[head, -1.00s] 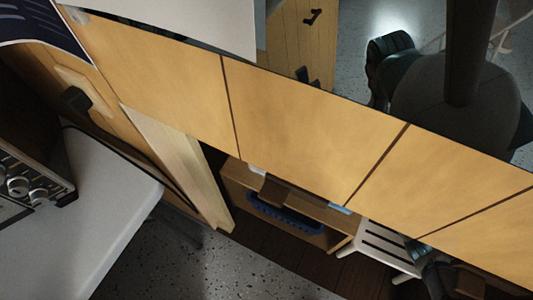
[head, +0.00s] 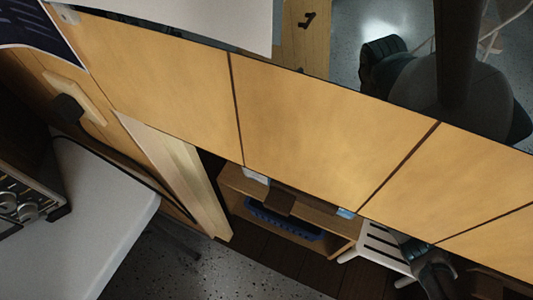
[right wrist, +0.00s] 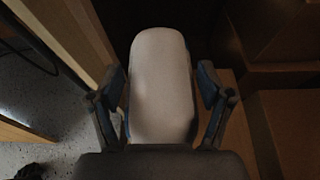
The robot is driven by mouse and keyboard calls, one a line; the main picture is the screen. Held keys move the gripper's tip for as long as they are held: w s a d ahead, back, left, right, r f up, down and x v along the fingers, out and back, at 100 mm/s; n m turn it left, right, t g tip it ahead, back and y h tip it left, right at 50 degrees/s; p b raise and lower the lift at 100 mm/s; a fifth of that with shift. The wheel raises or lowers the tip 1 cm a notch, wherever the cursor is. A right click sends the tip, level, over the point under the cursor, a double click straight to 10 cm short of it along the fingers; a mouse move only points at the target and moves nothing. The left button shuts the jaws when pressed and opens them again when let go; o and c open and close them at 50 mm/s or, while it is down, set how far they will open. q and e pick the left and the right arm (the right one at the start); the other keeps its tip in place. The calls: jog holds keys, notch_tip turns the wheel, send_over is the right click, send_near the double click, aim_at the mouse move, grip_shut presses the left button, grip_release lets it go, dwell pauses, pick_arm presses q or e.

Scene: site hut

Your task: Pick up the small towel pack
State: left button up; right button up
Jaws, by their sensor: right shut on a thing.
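In the right wrist view my right gripper (right wrist: 162,88) is shut on a pale, rounded, long pack, which I take to be the small towel pack (right wrist: 161,75). One finger lies along each side of it, and its lower end is hidden by the gripper body. In the head view a dark jointed part (head: 434,275) at the lower right seems to be of my right arm; the pack cannot be made out there. My left gripper is not in view.
A wooden shelf unit (head: 340,246) holds a blue basket (head: 268,222) and a brown item (head: 278,203). A white slatted stool (head: 378,250) stands beside it. Tan panels (head: 330,130) cross the view. A white-topped table (head: 95,205) stands at left, with speckled floor (head: 215,275) beside it.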

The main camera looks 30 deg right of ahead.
jog(key=shift+s+f, duration=0.1)
jog(key=shift+f, duration=0.15)
